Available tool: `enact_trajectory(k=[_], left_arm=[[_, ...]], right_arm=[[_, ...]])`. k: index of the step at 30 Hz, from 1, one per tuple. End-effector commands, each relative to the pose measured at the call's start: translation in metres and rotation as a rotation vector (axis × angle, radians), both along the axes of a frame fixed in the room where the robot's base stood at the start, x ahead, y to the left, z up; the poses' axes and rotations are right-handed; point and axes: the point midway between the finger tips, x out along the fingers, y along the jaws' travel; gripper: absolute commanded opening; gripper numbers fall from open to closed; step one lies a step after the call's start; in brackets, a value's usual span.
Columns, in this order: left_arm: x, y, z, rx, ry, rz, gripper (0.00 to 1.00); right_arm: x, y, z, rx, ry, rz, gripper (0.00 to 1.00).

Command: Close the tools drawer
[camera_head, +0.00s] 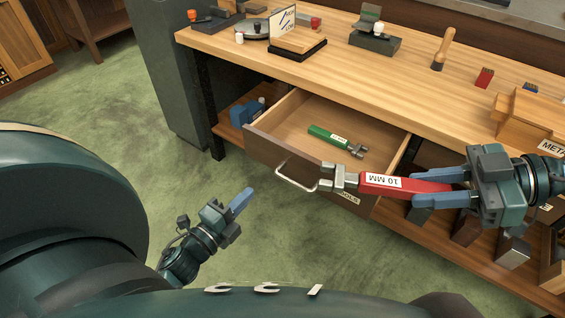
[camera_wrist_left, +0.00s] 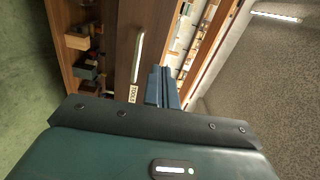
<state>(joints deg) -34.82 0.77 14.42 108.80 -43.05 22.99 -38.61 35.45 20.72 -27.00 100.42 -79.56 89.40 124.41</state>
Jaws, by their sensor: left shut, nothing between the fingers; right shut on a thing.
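The tools drawer (camera_head: 300,121) is pulled open under the workbench, with a metal bar handle (camera_head: 296,180) on its front. A green hammer-like tool (camera_head: 335,138) lies inside it. My right gripper (camera_head: 416,199) is shut on a red tool labelled "10 MM" (camera_head: 381,185), held in front of the drawer's right end; its metal head overlaps the drawer front in the view. My left gripper (camera_head: 244,197) is shut and empty, left of and apart from the handle. In the left wrist view, the fingers (camera_wrist_left: 163,88) point toward the drawer front, whose handle (camera_wrist_left: 137,58) and partly visible label (camera_wrist_left: 132,94) show.
The workbench top (camera_head: 330,72) holds a sign, a small vise-like block, a wooden-handled tool (camera_head: 442,50) and a wooden box (camera_head: 520,118). A blue object (camera_head: 246,112) sits on the lower shelf. Green floor (camera_head: 110,110) is clear in front of the bench's left side.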

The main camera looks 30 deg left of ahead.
Motion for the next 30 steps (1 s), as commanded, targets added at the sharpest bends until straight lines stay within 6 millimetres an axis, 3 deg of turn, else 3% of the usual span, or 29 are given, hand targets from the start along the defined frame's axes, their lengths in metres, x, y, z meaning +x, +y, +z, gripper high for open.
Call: enact_trajectory(k=[5, 8, 21, 30], left_arm=[[0.011, 0.000, -0.001, 0.034, -0.011, -0.009, 0.00], [0.028, -0.001, 0.000, 0.034, -0.011, -0.009, 0.00], [0.117, -0.008, -0.001, 0.030, -0.009, -0.008, 0.00], [0.139, -0.010, -0.002, 0.028, -0.006, -0.006, 0.00]], right_arm=[[0.000, 0.000, -0.002, 0.001, -0.001, 0.000, 0.00], [0.000, 0.000, -0.001, 0.001, -0.001, 0.000, 0.00], [0.000, 0.000, -0.001, 0.001, -0.001, 0.000, 0.00], [0.000, 0.000, -0.002, 0.001, -0.001, 0.000, 0.00]])
